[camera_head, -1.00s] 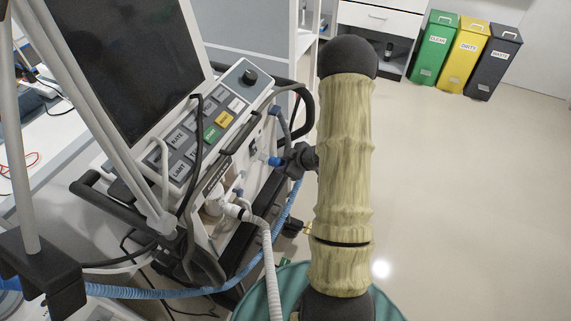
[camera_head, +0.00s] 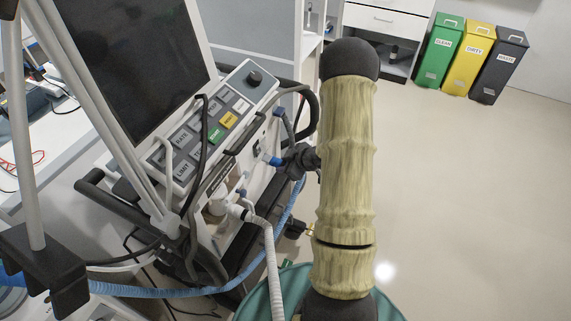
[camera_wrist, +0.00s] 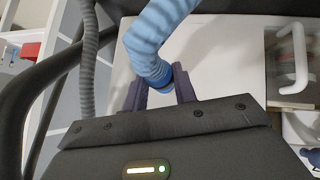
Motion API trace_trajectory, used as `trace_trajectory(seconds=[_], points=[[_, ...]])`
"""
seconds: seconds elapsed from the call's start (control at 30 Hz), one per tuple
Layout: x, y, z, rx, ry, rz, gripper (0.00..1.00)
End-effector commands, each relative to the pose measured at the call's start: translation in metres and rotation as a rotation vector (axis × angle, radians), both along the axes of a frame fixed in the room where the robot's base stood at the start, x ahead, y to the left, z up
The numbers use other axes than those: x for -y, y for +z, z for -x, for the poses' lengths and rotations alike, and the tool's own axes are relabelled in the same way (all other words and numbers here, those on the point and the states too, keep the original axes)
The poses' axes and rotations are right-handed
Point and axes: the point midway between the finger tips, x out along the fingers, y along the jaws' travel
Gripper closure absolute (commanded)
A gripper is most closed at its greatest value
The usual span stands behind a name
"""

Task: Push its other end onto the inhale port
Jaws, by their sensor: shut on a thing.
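The ventilator (camera_head: 225,120) stands at centre left in the head view, its screen and key panel tilted. My gripper (camera_head: 285,160) is beside its right side panel. A blue end piece (camera_head: 272,160) sticks out from my gripper towards that panel. In the wrist view my gripper (camera_wrist: 158,95) is shut on the blue ribbed hose (camera_wrist: 152,35), whose dark blue cuff (camera_wrist: 180,78) lies by the right finger. The hose hides part of the fingers. I cannot tell whether the end piece touches a port; the inhale port is not clearly visible.
A white ribbed hose (camera_head: 271,255) sits on a lower port (camera_head: 232,209) of the ventilator. A black handle rail (camera_head: 311,112) curves close to my gripper. Green, yellow and dark bins (camera_head: 468,58) stand at the back right. The floor (camera_head: 470,210) on the right is clear.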

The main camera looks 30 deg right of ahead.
Motion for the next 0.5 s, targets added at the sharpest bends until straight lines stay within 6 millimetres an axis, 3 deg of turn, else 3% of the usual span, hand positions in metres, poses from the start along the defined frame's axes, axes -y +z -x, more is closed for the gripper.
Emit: trace_trajectory(seconds=[0.4,0.43,0.5], points=[[-0.0032,0.0015,-0.003,0.008,0.006,-0.004,1.0],[-0.0033,0.0015,-0.0029,0.008,0.006,-0.004,0.71],[-0.003,0.0014,-0.0028,0.007,0.006,-0.003,0.57]])
